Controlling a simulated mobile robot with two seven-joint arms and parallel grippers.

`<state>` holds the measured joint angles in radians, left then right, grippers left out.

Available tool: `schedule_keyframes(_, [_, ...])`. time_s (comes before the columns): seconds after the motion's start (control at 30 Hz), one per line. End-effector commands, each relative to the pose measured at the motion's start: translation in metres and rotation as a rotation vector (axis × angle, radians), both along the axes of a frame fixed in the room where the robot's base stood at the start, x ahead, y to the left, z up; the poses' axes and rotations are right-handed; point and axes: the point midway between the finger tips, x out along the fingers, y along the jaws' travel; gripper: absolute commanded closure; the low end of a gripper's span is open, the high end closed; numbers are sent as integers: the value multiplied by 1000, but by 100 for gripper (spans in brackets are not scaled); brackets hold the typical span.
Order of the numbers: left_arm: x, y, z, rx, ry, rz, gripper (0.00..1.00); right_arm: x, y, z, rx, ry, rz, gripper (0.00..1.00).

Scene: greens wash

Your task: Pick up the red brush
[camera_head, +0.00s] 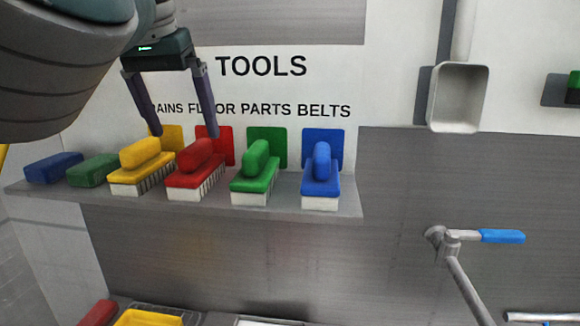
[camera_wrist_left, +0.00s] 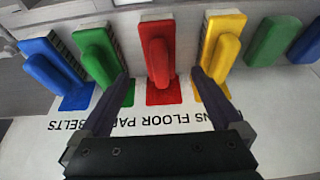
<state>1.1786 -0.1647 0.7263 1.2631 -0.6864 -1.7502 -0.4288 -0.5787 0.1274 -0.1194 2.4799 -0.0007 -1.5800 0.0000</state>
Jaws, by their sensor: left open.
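The red brush (camera_head: 195,172) stands bristles down on a grey wall shelf, between the yellow brush (camera_head: 143,165) and the green brush (camera_head: 256,172). My left gripper (camera_head: 185,134) is open and empty, just above and in front of the red and yellow brushes. In the left wrist view the red brush (camera_wrist_left: 157,50) lies beyond and between the spread fingers (camera_wrist_left: 163,82), with its handle facing me. The fingers do not visibly touch it. My right gripper is not in view.
A blue brush (camera_head: 321,178) stands at the right of the shelf (camera_head: 290,205). A blue block (camera_head: 53,168) and a green block (camera_head: 93,170) lie at the left. A grey wall holder (camera_head: 458,97) and a blue-handled tap (camera_head: 500,236) are further right.

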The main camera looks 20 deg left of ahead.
Motion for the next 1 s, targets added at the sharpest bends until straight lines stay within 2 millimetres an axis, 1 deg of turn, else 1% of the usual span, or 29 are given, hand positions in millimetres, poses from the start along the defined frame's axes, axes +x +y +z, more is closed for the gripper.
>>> schedule_keyframes(0.03, [2,1,-3,0,4,-2,0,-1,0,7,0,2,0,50])
schedule_keyframes(0.1, [6,2,-11,0,2,-1,0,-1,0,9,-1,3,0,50])
schedule_keyframes(0.23, [10,3,-19,1,0,0,0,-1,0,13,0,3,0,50])
schedule_keyframes(0.33, [15,3,-26,0,2,0,0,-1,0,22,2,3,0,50])
schedule_keyframes(0.47, [24,5,-40,-1,3,0,0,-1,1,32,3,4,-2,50])
schedule_keyframes(0.53, [27,6,-49,1,1,-1,0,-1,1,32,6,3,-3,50])
schedule_keyframes(0.63, [31,7,-59,1,0,1,0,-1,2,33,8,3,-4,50])
schedule_keyframes(0.77, [33,7,-64,1,-3,1,0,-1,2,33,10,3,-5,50])
schedule_keyframes(0.97, [34,7,-65,1,-4,2,0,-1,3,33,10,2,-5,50])
schedule_keyframes(1.0, [33,7,-65,1,-4,2,2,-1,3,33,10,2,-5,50])
